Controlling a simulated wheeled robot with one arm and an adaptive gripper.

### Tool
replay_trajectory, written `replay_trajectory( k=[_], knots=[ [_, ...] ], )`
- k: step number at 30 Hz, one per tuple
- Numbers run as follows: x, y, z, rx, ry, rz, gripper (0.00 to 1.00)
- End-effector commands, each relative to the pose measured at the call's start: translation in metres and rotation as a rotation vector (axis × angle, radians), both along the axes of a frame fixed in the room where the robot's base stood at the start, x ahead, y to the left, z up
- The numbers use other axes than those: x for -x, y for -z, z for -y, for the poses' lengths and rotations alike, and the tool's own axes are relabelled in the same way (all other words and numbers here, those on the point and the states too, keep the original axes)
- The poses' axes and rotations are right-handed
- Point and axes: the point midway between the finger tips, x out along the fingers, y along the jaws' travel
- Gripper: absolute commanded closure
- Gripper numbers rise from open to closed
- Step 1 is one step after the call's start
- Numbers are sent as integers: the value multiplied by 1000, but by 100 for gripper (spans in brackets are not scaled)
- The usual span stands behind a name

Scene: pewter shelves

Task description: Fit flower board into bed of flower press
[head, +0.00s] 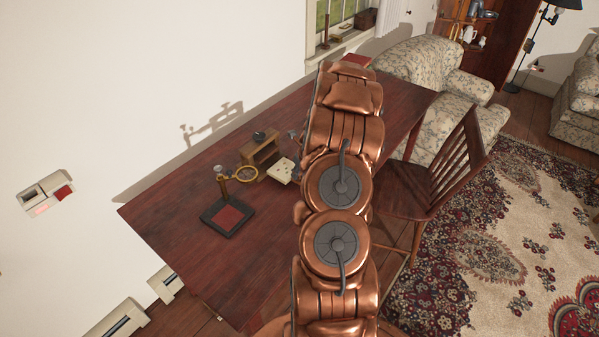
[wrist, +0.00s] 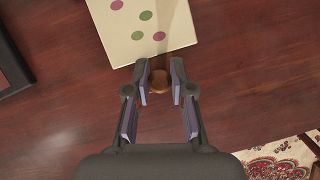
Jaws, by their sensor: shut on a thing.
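The flower board is a cream panel with green and magenta dots. It shows in the head view (head: 281,170) near the wooden stand and at the top of the wrist view (wrist: 138,30). My gripper (wrist: 160,84) is shut on a small brown knob at the board's near edge. In the head view the gripper is mostly hidden by my copper arm. A small wooden frame (head: 264,149) stands just behind the board, seemingly the flower press; its bed is not clearly seen. I cannot tell whether the board touches the desk.
A brass magnifier on a stand (head: 229,214) with a black and red base stands left on the dark red desk (head: 180,240). Its black base edge shows in the wrist view (wrist: 10,62). A wooden chair (head: 440,180) is at the right. The desk's front left is clear.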

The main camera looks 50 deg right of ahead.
Motion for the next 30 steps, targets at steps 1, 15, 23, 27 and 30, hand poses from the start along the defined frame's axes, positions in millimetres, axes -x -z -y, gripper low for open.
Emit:
replay_trajectory(
  k=[1,15,23,27,30],
  knots=[
    [-1,-1,0,0,0,0,100],
    [-13,-2,0,2,0,1,100],
    [-19,-2,-1,1,0,1,100],
    [-22,-1,-2,1,0,0,100],
    [-24,-1,-2,0,0,-1,100]
  ],
)
